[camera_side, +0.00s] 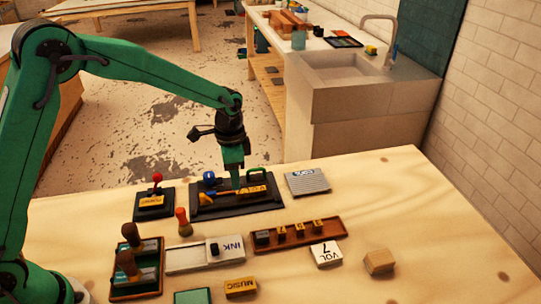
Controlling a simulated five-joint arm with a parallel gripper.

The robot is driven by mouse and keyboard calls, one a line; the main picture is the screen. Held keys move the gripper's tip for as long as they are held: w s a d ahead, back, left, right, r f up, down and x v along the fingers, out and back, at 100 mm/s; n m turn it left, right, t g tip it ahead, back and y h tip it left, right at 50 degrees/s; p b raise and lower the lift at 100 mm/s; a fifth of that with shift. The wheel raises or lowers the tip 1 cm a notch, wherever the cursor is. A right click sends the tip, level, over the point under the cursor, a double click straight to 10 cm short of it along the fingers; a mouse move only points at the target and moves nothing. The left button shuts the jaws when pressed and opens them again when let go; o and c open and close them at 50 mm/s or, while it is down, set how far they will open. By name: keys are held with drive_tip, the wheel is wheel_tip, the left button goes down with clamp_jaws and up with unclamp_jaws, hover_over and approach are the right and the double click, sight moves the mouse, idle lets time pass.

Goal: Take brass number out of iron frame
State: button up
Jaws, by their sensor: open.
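The iron frame (268,204) is a dark, low tray near the back middle of the table. Inside it lie a yellow-brass piece (253,191) with dark marks, which looks like the brass number, and an orange-yellow strip beside it. The marks are too small to read. My gripper (237,188) points down over the middle of the frame, its tips close to the left end of the brass piece. It is open, with no piece visibly held. The fingers hide part of the frame's contents, and I cannot tell whether they touch anything.
A red-knobbed stand (157,190) is left, a grey plate (307,182) right. In front are a wooden tray (333,231) of small blocks and a white INK tray (190,260). The right table is mostly clear.

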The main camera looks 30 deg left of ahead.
sight(240, 195)
drive_tip(key=shift+f, duration=2.6)
clamp_jaws()
